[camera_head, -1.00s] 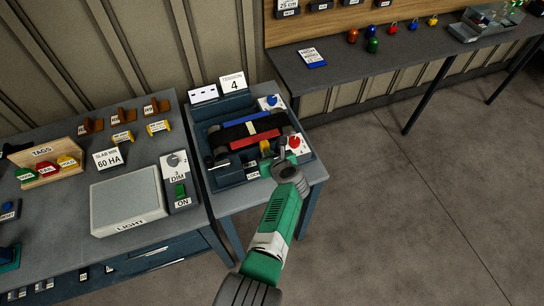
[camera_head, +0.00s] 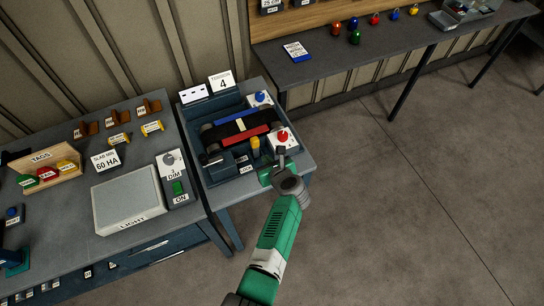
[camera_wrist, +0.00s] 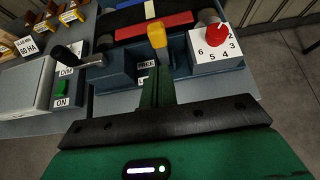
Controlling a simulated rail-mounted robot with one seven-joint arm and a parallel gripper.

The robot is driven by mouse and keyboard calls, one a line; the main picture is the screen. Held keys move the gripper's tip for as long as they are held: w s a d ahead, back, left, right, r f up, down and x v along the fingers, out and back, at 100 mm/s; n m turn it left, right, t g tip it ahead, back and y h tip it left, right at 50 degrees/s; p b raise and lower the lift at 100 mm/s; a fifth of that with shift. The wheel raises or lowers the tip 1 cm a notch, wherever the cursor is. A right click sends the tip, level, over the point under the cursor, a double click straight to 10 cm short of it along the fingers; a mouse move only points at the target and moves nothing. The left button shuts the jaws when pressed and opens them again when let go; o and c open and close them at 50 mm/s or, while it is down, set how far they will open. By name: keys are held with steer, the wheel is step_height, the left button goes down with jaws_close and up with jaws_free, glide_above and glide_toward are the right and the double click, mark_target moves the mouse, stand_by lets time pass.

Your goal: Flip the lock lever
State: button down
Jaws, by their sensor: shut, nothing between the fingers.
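The lock lever (camera_head: 255,143) has a yellow handle and stands up at the front of the blue belt press (camera_head: 212,172). In the wrist view the lever's handle (camera_wrist: 157,36) is just beyond my gripper (camera_wrist: 157,76), in line with it. My green fingers are shut and empty, pointing at the lever's lower part and hiding its base. I cannot tell from the wrist view whether they touch it. A FREE label (camera_wrist: 146,65) is left of the fingers; a second label below it is partly hidden. The head view shows a LOCK label (camera_head: 246,169).
A red knob (camera_wrist: 216,35) on a numbered white dial sits right of the lever. A black-handled crank (camera_wrist: 65,53) sticks out on the left. Red and blue bars (camera_head: 245,136) cross the press behind. A light box (camera_head: 130,200) is on the left bench. Open floor lies to the right.

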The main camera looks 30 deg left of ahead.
steer(key=v, duration=0.2)
steer(key=p+v, duration=0.1)
steer(key=v, duration=0.2)
steer(key=shift+r, duration=0.5)
steer(key=shift+w, duration=0.1)
